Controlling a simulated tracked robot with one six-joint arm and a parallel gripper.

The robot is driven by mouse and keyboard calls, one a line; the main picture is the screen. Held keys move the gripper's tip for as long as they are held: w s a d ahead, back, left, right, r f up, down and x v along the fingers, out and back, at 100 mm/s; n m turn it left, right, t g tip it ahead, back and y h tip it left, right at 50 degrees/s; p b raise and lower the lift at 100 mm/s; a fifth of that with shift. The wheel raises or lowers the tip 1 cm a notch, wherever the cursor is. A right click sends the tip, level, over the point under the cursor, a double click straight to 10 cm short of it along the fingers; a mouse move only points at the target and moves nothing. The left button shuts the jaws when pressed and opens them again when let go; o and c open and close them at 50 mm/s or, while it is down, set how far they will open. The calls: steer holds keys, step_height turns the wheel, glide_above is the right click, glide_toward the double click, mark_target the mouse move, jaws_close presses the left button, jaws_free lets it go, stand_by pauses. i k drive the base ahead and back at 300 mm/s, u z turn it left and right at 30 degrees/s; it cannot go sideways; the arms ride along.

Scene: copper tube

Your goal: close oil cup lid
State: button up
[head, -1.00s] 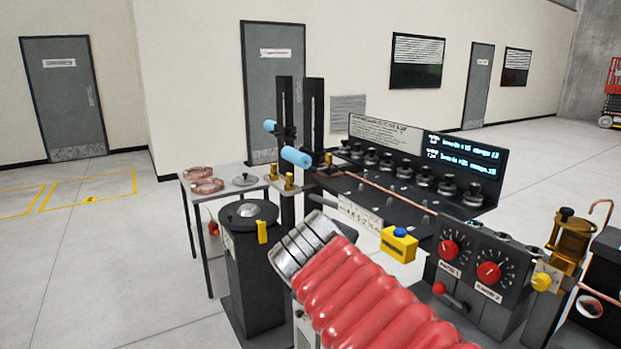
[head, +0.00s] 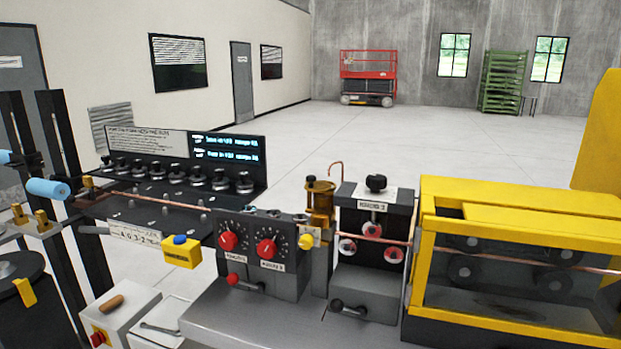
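The oil cup looks like the amber, brass-coloured cylinder (head: 320,204) on the machine, between the dial box and the black roller unit. A small dark knob shows at its top left, and a thin copper pipe curves up behind it. The cup is small in the head view, so I cannot tell whether its lid is open or shut. My gripper is not in view, and no part of my arm shows clearly.
Left of the cup is a box with two red dials (head: 248,253). Right of it stand the black roller unit (head: 372,225) and a yellow-framed guard (head: 415,270). A copper tube (head: 470,254) runs through them. A yellow button box (head: 181,252) sits front left.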

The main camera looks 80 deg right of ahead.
mark_target(312, 185)
steer(key=z, duration=0.05)
steer(key=k, duration=1)
steer(key=u, duration=0.3)
steer(key=i, duration=0.25)
steer(key=u, duration=0.4)
